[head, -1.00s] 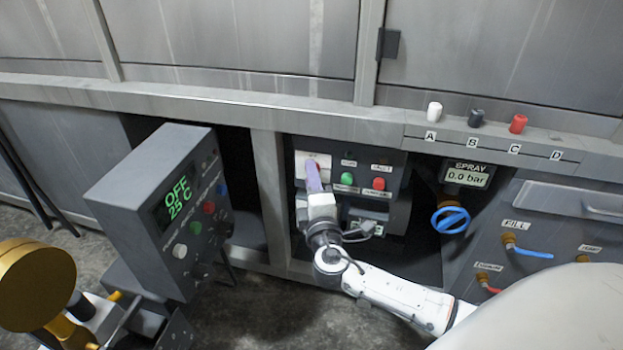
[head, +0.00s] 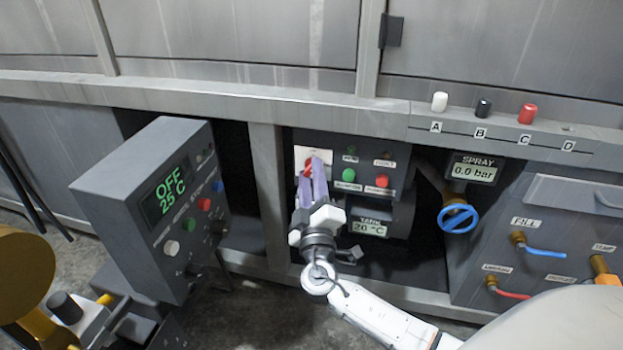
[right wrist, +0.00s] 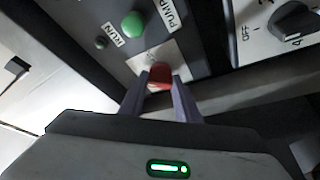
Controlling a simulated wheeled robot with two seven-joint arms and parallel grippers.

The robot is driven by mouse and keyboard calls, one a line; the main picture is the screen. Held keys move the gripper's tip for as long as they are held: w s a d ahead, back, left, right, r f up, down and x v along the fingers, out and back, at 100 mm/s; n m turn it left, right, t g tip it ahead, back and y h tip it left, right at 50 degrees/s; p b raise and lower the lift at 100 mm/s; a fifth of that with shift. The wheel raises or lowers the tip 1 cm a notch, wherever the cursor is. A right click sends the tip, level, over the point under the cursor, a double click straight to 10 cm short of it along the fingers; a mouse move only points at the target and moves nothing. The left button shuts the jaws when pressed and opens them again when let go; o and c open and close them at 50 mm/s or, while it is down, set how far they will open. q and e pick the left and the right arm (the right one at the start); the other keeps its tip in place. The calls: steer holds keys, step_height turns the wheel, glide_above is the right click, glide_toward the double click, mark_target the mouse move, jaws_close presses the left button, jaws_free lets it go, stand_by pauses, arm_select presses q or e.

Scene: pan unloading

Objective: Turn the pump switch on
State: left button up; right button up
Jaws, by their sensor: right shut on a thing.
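The pump switch is a red handle (head: 308,168) on a white plate (head: 325,155), at the upper left of a dark control box under the steel frame. My right gripper (head: 310,174) has its two purple fingers at the plate, shut on the red handle. In the right wrist view the red handle (right wrist: 160,74) sits between the fingertips, and the lettering PUMP and RUN shows on the box beside it. The fingers partly hide the handle, so I cannot tell its exact setting. My left gripper does not show.
Green (head: 348,175) and red (head: 382,181) buttons sit right of the switch. A TANK display (head: 368,228) reads 20 °C below them. A grey box (head: 150,205) reading OFF 25 °C stands left. A blue valve wheel (head: 458,218) is right, under a SPRAY display (head: 473,171) at 0.0 bar.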

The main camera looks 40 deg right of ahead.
steer(key=m+h, duration=0.1)
steer(key=m, duration=0.2)
steer(key=m+h, duration=0.2)
steer(key=m, duration=0.2)
steer(key=shift+w+a+f+g, duration=0.1)
steer(key=shift+w+a+g, duration=0.1)
steer(key=shift+g, duration=0.1)
steer(key=m+g+h, duration=0.1)
steer(key=m, duration=0.2)
steer(key=m+g+h, duration=0.1)
steer(key=m+h, duration=0.1)
steer(key=m, duration=0.2)
steer(key=shift+a+m, duration=0.1)
steer(key=shift+m, duration=0.2)
steer(key=shift+m+g+h, duration=0.3)
steer(key=o, duration=1)
steer(key=shift+o, duration=0.2)
